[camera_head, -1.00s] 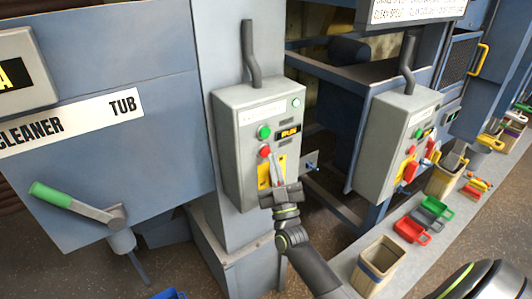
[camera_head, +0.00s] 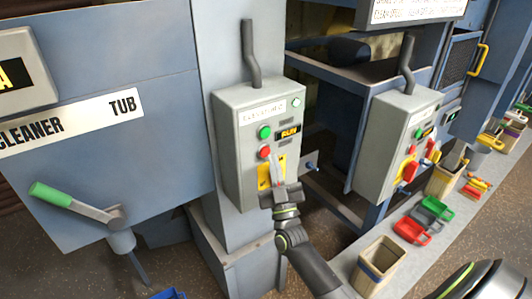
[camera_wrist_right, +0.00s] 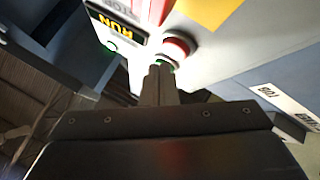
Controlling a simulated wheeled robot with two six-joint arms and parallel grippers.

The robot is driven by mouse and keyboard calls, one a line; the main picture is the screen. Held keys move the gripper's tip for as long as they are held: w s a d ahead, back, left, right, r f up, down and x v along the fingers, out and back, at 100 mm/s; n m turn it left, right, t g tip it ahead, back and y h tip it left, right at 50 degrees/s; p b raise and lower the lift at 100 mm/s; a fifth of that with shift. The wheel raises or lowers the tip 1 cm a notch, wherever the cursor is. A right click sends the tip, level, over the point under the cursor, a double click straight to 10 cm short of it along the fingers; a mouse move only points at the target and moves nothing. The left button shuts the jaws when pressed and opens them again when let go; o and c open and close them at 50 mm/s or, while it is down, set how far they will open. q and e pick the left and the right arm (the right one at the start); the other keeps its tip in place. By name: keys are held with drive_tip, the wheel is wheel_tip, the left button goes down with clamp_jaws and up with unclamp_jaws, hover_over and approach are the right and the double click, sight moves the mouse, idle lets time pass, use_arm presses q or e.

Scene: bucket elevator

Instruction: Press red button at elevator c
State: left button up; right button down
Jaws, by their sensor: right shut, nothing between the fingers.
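A grey control box (camera_head: 232,160) is mounted on the blue column, with a label (camera_head: 262,112) whose small text I cannot read surely. On its front are a green button (camera_head: 264,132), a red button (camera_head: 265,152) below it, and a lit RUN display (camera_head: 289,132). My right gripper (camera_head: 280,160) is shut and empty in front of the box, its tips just right of and below the red button. In the right wrist view, the red button (camera_wrist_right: 178,47) is beyond the shut fingertips (camera_wrist_right: 162,70), which partly cover a green-lit button. My left gripper is not in view.
A second grey control box (camera_head: 385,150) with red and yellow parts stands to the right. A green-handled lever (camera_head: 75,205) is at left. Several small bins, including a tan one (camera_head: 380,265), line the ledge at right.

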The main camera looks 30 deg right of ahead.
drive_tip(key=shift+w, duration=0.1)
drive_tip(key=shift+w, duration=0.35)
drive_tip(key=shift+w, duration=0.45)
idle(0.9)
drive_tip(key=shift+s, duration=0.2)
drive_tip(key=shift+s+p, duration=0.3)
drive_tip(key=shift+s, duration=0.4)
drive_tip(key=s+p, duration=0.2)
drive_tip(key=s, duration=0.3)
drive_tip(key=shift+d, duration=0.2)
